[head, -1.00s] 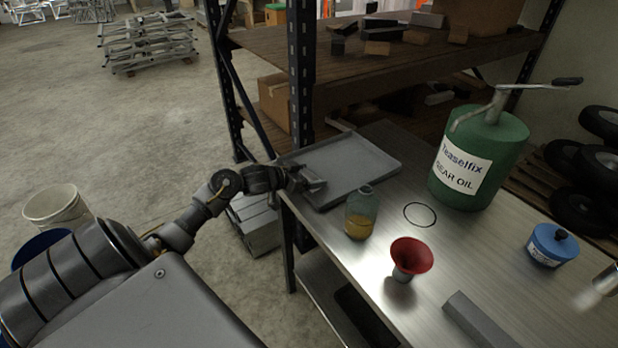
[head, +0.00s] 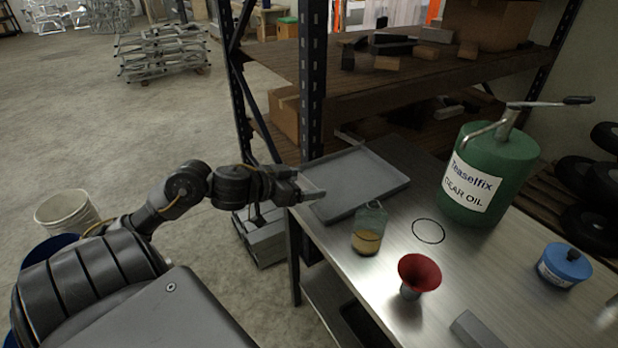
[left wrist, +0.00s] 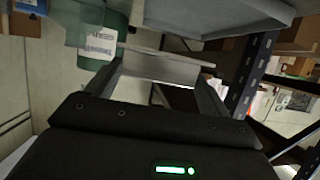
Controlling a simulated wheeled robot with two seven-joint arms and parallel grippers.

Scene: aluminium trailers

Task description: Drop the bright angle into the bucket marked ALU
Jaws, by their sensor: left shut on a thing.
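My left gripper (head: 300,193) is shut on a light grey metal piece at the near left edge of the grey tray (head: 401,188). In the left wrist view the piece, the bright angle (left wrist: 160,68), spans between the fingertips (left wrist: 158,80) as a flat, pale plate with a bent edge. In the head view it is small and mostly hidden by the fingers. A white bucket (head: 68,218) stands on the floor at the left. A blue bucket (head: 42,250) is beside it, partly hidden by my arm. No ALU mark is readable on either. My right gripper is out of view.
The metal bench holds a glass jar (head: 368,232), a red funnel (head: 419,271), a green gear oil can (head: 490,172), a blue tin (head: 564,266) and a grey bar (head: 478,330). A dark rack post (head: 313,90) rises behind the tray.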

